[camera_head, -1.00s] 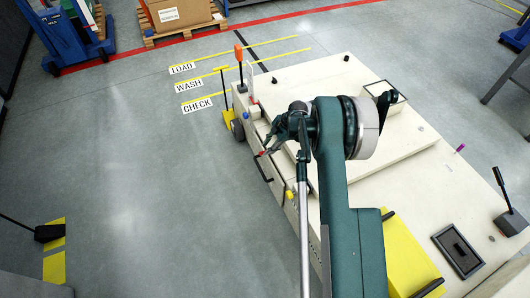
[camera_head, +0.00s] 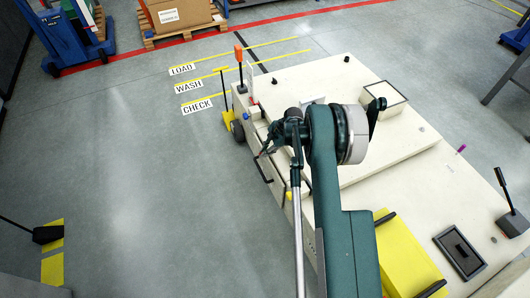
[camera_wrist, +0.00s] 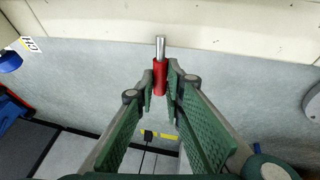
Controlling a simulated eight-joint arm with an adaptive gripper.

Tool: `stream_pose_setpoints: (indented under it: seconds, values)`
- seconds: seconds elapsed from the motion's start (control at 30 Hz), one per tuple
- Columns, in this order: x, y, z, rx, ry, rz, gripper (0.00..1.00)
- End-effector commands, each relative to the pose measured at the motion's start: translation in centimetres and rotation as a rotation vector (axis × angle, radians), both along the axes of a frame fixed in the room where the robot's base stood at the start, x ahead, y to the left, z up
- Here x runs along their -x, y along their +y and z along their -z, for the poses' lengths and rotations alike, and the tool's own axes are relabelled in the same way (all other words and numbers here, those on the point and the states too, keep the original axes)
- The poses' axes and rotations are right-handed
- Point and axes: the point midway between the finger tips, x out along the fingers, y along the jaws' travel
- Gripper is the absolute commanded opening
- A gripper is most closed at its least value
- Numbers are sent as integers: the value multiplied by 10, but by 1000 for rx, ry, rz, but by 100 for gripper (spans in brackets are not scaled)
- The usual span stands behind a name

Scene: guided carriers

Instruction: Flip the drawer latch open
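The latch shows in the wrist view as a red grip (camera_wrist: 160,78) on a short metal pin, which stands out from the cream carrier side. My gripper (camera_wrist: 160,88) has its two green padded fingers on either side of the red grip. The fingertips are close to it, with narrow gaps, and they look open. In the head view my gripper (camera_head: 266,151) is at the carrier's left side, by the black drawer handle (camera_head: 263,169). The latch cannot be made out there, behind the fingers.
The cream carrier (camera_head: 420,190) fills the right, with a yellow bin (camera_head: 405,258), an open box (camera_head: 384,98) and a black lever (camera_head: 503,190) on top. An orange-tipped post (camera_head: 238,55) stands at its far corner.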

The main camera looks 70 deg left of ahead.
Motion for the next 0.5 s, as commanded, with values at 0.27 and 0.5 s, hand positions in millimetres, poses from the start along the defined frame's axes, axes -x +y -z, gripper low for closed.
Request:
stream_pose_setpoints:
  seconds: [0.27, 0.5]
  values:
    - [-3, 0, -1, 1, 41, 3, 0]
    - [-5, 0, -6, 0, 126, 1, 0]
